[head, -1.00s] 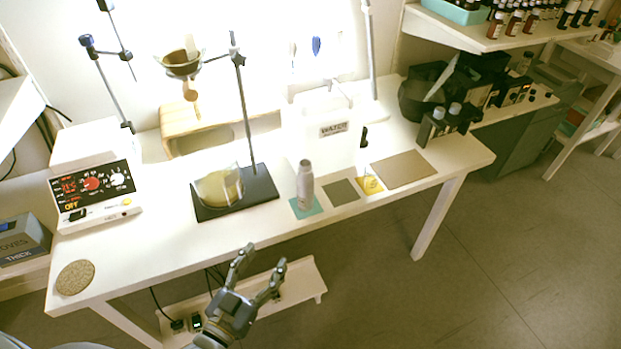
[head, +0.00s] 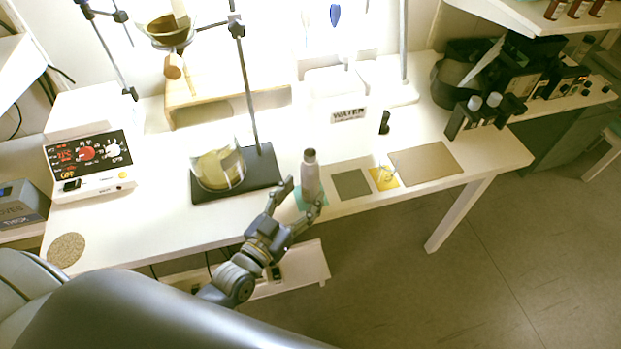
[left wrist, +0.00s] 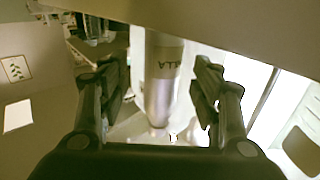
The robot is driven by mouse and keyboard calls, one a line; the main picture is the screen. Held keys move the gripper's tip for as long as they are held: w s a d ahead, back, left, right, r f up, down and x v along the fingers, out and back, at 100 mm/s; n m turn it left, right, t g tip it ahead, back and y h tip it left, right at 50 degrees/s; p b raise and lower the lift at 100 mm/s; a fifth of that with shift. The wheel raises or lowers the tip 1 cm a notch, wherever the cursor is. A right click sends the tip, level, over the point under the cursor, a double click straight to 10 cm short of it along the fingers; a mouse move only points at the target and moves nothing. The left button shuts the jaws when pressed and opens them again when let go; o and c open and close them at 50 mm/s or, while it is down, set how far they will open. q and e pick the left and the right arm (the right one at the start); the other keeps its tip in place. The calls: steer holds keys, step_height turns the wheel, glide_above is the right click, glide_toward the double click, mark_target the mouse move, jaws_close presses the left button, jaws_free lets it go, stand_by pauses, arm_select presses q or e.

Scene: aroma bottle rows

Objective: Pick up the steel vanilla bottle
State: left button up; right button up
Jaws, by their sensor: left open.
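The steel vanilla bottle (head: 310,176) stands upright on a teal mat (head: 299,198) near the table's front edge. My left gripper (head: 299,198) is open in the head view, with its fingers reaching toward the bottle from the front left. In the left wrist view the bottle (left wrist: 163,80) shows between the two open fingers (left wrist: 166,95), with part of its lettering visible. The picture does not clearly show whether either finger touches it. My right gripper is not in view.
On the white table, a beaker (head: 219,170) stands on a dark stand base left of the bottle. A water container (head: 340,140) stands behind it. A grey-green mat (head: 351,184), a yellow mat (head: 384,179) and a brown mat (head: 426,165) lie to the right.

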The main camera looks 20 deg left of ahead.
mark_target(305, 189)
arm_select(q)
steer(key=b+x, duration=0.1)
steer(key=x, duration=0.3)
steer(key=shift+a, duration=0.2)
steer(key=shift+w+d+r, duration=0.1)
steer(key=shift+w, duration=0.25)
steer(key=shift+s, duration=0.1)
steer(key=shift+c, duration=0.4)
steer(key=c, duration=1.2)
steer(key=shift+r, duration=0.1)
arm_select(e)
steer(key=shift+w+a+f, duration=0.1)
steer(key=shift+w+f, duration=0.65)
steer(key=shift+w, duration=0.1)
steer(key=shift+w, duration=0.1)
